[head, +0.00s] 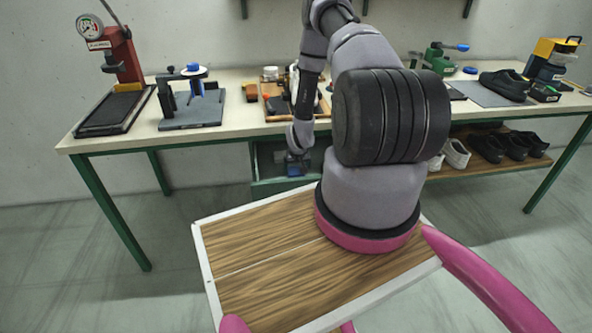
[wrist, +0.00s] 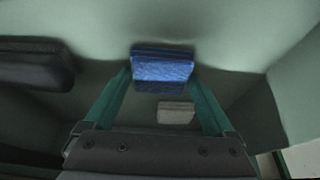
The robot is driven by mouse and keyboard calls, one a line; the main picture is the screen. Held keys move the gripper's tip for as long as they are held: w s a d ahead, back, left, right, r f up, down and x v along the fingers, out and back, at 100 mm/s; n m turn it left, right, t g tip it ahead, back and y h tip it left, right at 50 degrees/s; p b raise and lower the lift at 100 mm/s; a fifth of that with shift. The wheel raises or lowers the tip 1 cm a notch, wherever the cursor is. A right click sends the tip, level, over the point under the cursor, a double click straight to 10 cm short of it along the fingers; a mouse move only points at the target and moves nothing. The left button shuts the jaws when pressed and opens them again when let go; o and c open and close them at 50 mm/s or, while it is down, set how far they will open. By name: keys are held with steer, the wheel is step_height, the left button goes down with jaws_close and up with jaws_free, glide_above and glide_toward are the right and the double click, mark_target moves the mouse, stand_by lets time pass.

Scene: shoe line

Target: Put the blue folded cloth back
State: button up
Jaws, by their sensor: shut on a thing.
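The blue folded cloth (wrist: 162,66) is between the two green fingers of my gripper (wrist: 160,82) in the wrist view. The gripper is shut on it. In the head view, my gripper (head: 297,158) points down into the open green drawer (head: 270,187) under the table, with the blue cloth (head: 296,170) at its tips. The wrist view shows the drawer's pale green inside (wrist: 240,40) around the cloth. I cannot tell whether the cloth touches the drawer floor.
In the wrist view, a black object (wrist: 35,63) lies at the left and a small grey block (wrist: 176,112) lies near the cloth. The workbench (head: 240,119) above carries tools and a dark shoe (head: 505,84). Several shoes stand on the lower shelf (head: 470,169) at right.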

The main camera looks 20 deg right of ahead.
steer(key=shift+f, duration=0.1)
steer(key=o, duration=0.9)
steer(key=v, duration=1.2)
steer(key=shift+r, duration=0.25)
